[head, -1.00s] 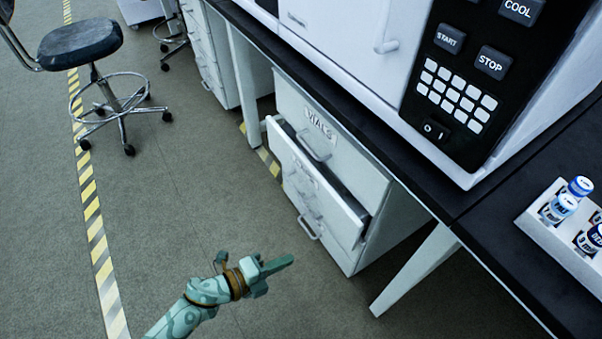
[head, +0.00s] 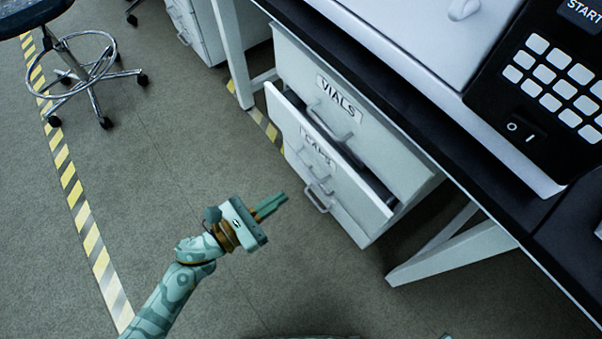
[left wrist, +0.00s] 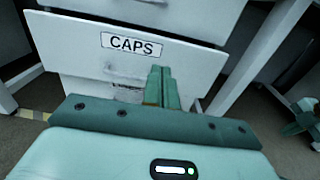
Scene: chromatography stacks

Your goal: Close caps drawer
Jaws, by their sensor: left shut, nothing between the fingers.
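The caps drawer (head: 289,122) is the white drawer below the one labelled VIALS in the head view. It is pulled partly out, with a dark gap behind its front's top edge. Its front and CAPS label (left wrist: 131,44) fill the upper part of the left wrist view. My left gripper (head: 284,199) is shut and empty, its fingers pointing toward the cabinet in front of the drawer front. The fingers (left wrist: 160,72) overlap the drawer front in the wrist view; I cannot tell whether they touch it. A teal part, probably my right gripper (left wrist: 304,122), shows small at the right edge.
The vials drawer (head: 375,135) above is shut. A dark bench top (head: 425,150) overhangs the cabinet, and a white table leg (head: 440,250) stands to its right. A stool (head: 75,75) stands at the upper left. The floor left of the cabinet is clear.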

